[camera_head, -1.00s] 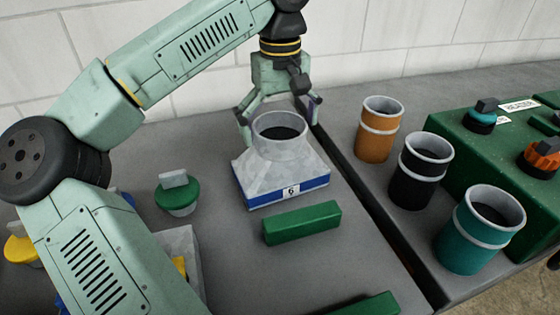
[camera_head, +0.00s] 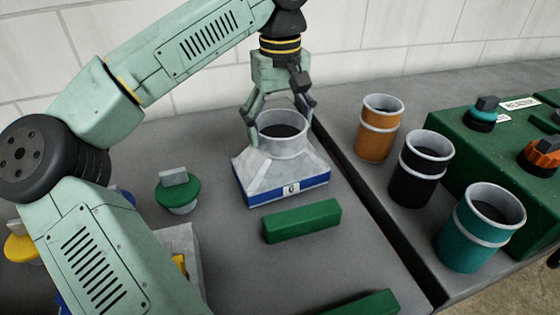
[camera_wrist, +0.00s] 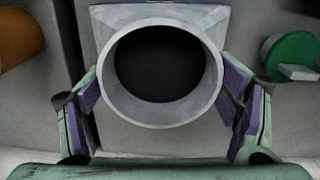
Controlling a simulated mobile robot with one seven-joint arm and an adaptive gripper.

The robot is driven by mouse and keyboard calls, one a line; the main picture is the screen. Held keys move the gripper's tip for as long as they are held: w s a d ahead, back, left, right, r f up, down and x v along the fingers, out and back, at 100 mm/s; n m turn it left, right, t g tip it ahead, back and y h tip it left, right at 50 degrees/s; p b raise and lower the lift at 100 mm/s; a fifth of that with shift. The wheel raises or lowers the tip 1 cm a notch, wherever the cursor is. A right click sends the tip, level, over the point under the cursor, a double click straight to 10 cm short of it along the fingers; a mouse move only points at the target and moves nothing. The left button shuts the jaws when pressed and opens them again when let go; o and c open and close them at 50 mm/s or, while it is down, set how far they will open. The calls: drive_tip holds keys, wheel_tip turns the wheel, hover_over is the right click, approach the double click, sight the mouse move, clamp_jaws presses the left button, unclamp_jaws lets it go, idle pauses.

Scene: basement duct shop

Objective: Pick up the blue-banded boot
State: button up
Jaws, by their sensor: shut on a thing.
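The blue-banded boot (camera_head: 262,178) is a grey sheet-metal piece with a square flared base, a blue band round its bottom edge and a round open collar on top. It stands upright on the grey bench. My gripper (camera_head: 279,110) comes down from above and is shut on the boot's collar, one finger on each side. In the wrist view, the boot's round collar (camera_wrist: 116,105) lies between the purple pads of my gripper (camera_wrist: 163,92). The far side of the collar is partly hidden by the fingers in the head view.
A green bar (camera_head: 301,221) lies just in front of the boot. A green-capped piece (camera_head: 177,194) stands to its left. Orange (camera_head: 376,142), black (camera_head: 411,185) and teal (camera_head: 463,242) ducts stand to the right, across a dark gap, beside a green box (camera_head: 464,150).

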drive_tip(key=c, duration=0.6)
drive_tip(key=shift+r, duration=0.1)
